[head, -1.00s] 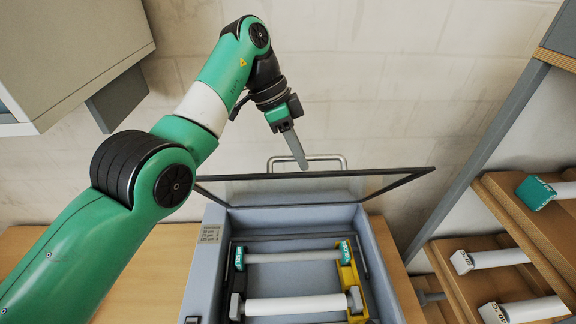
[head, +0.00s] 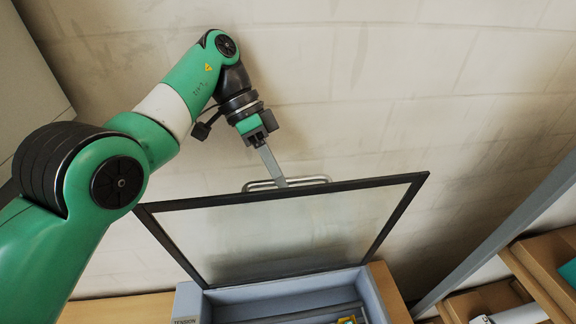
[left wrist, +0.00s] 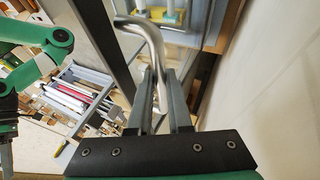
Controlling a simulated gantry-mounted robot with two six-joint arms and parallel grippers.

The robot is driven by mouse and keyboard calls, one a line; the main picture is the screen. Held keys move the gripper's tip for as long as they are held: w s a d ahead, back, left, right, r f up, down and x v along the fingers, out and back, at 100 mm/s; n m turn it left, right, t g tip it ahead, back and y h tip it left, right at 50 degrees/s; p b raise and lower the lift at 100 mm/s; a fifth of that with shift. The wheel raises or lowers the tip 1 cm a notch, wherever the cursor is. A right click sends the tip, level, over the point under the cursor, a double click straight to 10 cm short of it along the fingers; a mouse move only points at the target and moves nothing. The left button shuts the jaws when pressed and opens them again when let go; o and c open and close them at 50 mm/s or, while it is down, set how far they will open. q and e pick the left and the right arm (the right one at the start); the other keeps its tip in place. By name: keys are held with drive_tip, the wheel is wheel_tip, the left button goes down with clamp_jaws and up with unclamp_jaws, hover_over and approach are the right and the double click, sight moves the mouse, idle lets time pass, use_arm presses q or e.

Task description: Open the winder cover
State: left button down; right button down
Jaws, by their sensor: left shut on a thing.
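The winder cover (head: 215,236) is a clear panel in a dark frame. In the head view it stands raised and tilted up above the blue-grey winder housing (head: 188,303). Its metal bar handle (head: 316,180) runs along the top edge. My left gripper (head: 279,182) reaches down to the middle of the handle and is shut on it. In the left wrist view the two fingers (left wrist: 160,85) close around the bent metal handle (left wrist: 148,27).
A pale wall (head: 400,90) stands close behind the cover. A wooden rack (head: 550,275) is at the lower right, beside a slanted grey post (head: 500,237). Most of the housing's inside is below the head view.

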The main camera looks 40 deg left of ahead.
use_arm(q)
drive_tip(key=shift+w+a, duration=0.1)
idle(0.3)
drive_tip(key=c, duration=0.8)
unclamp_jaws()
drive_tip(key=shift+c, duration=0.2)
